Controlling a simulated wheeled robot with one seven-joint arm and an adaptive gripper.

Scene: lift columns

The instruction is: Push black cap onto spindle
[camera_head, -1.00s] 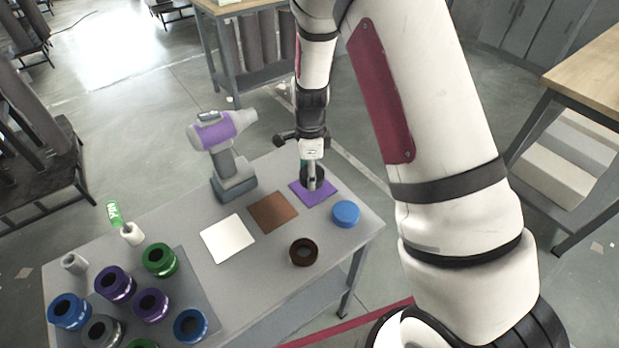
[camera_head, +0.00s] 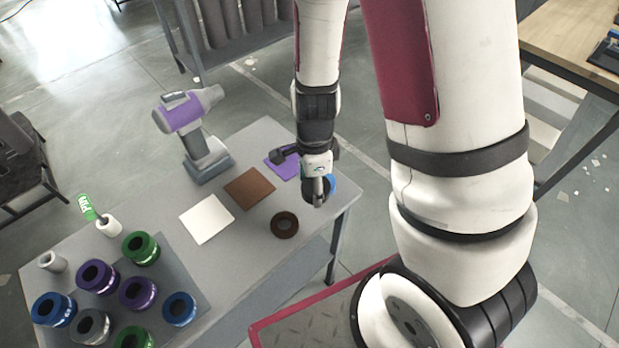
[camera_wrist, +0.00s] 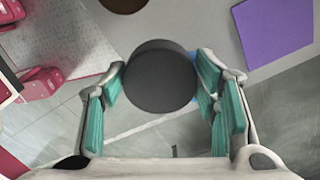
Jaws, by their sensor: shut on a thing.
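The black cap (camera_wrist: 160,77) is a round dark disc, held between the teal-padded fingers of my gripper (camera_wrist: 163,85) in the wrist view. In the head view my gripper (camera_head: 319,190) hangs over the right end of the grey table (camera_head: 245,262), and the black cap (camera_head: 311,187) shows as a dark patch partly hidden by a finger. I cannot tell for certain which thing is the spindle.
A blue disc (camera_head: 332,182) lies mostly hidden behind my gripper. A purple-grey drill (camera_head: 203,145) stands at the back. Several coloured rings sit front left.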

